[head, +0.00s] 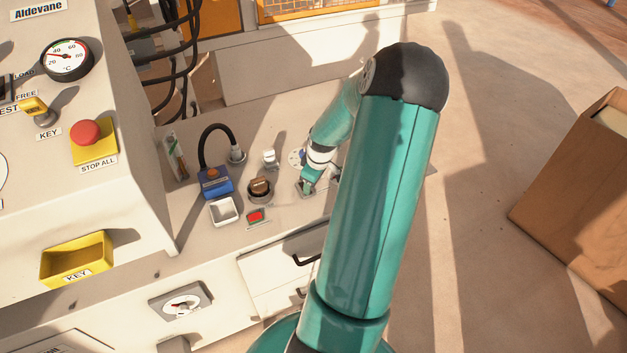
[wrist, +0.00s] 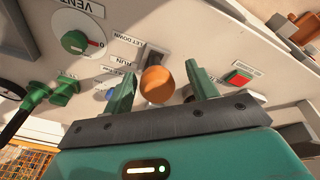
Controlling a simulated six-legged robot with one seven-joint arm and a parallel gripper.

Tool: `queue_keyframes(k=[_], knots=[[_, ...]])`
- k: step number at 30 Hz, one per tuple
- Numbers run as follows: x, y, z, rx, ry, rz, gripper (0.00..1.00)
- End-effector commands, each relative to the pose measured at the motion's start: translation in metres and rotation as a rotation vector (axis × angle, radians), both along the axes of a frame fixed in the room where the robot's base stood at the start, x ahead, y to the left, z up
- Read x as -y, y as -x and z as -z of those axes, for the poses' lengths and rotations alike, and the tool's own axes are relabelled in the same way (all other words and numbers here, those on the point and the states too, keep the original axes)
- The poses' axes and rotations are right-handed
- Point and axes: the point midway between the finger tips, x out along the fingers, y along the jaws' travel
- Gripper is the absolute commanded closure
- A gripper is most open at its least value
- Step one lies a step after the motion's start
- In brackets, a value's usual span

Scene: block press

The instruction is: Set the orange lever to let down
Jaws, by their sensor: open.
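The orange lever (wrist: 157,85) shows its round ball knob in the wrist view, at the middle of the picture. My gripper (wrist: 161,70) is open, with one green finger on each side of the knob and a visible gap on both sides. The lever's shaft is hidden behind the knob. The LET DOWN label (wrist: 126,40) is above and left of the knob. I cannot tell which label the lever stands at. In the head view my gripper (head: 307,185) is low over the bench; the lever is not distinguishable there.
A green VENT dial (wrist: 75,42) is on the panel at upper left in the wrist view. A red button (wrist: 238,77) is right of my right finger.

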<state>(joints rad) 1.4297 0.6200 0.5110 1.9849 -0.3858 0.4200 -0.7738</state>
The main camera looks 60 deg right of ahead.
Motion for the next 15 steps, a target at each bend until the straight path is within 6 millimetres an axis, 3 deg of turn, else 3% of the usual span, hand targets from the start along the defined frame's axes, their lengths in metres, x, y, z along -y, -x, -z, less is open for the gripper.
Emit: queue_keyframes(k=[5,15], knots=[[-0.001,0.005,-0.025,0.002,0.005,0.002,0.42],[-0.009,0.022,-0.097,-0.002,0.003,0.002,0.42]])
